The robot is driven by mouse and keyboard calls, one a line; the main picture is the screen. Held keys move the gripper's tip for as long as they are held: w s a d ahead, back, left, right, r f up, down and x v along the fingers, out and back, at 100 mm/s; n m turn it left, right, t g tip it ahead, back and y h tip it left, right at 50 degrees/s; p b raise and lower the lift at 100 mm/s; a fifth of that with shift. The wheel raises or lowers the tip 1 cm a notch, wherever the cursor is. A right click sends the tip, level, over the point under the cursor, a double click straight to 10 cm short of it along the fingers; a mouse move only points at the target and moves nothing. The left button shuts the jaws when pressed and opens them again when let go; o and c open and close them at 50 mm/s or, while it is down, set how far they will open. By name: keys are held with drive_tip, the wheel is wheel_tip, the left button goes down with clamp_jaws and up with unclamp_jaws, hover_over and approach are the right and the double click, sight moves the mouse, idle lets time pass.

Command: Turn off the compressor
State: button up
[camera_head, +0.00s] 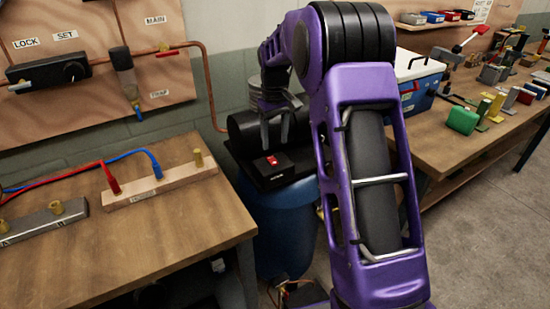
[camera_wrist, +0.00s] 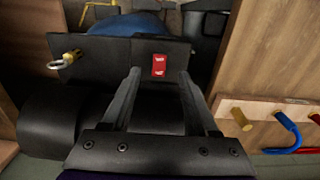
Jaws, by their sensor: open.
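The compressor is a black unit on a blue tank (camera_head: 278,235), with a dark motor cylinder behind a black box (camera_head: 280,168). A red rocker switch (camera_head: 272,160) sits on top of the box. In the wrist view the red switch (camera_wrist: 159,65) shows on the black plate, with small white marks I cannot read. My gripper (camera_head: 275,140) is above the box, pointing down, open and empty. In the wrist view the two fingers of my gripper (camera_wrist: 160,75) stand on either side of the switch. I cannot tell whether they touch the box.
A workbench (camera_head: 450,150) at right carries a blue and white cooler (camera_head: 418,88) and tools.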

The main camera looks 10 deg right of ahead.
sight(275, 163)
wheel_tip(275, 163, down, 7)
drive_tip(key=shift+r, duration=0.2)
clamp_jaws()
idle(0.3)
